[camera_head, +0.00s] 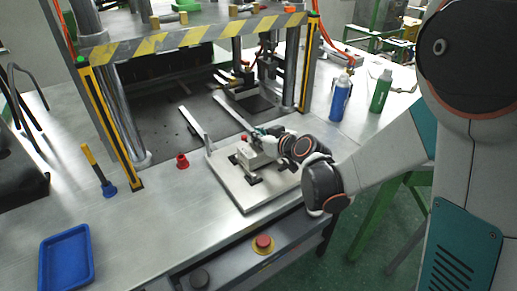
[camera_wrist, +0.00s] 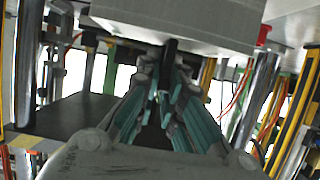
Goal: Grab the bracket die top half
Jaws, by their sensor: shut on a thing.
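The bracket die top half (camera_head: 256,158) is a light grey block on the pale plate (camera_head: 247,196) at the front of the press. In the wrist view a large light grey block, which looks like the die (camera_wrist: 180,20), fills the top centre. A dark handle (camera_wrist: 170,50) stands out from it. My gripper (camera_head: 265,136) reaches the die from the right. In the wrist view its teal fingers (camera_wrist: 167,75) converge and are shut on the dark handle. I cannot tell whether the block rests or is slightly lifted. My gripper hides part of it.
The press's yellow-black posts (camera_head: 108,125) and crossbar (camera_head: 190,38) stand behind the plate. A red cap (camera_head: 182,161) and a blue tray (camera_head: 66,258) lie to the left. Blue (camera_head: 341,98) and green (camera_head: 381,91) bottles stand at right. A red button (camera_head: 263,243) is in front.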

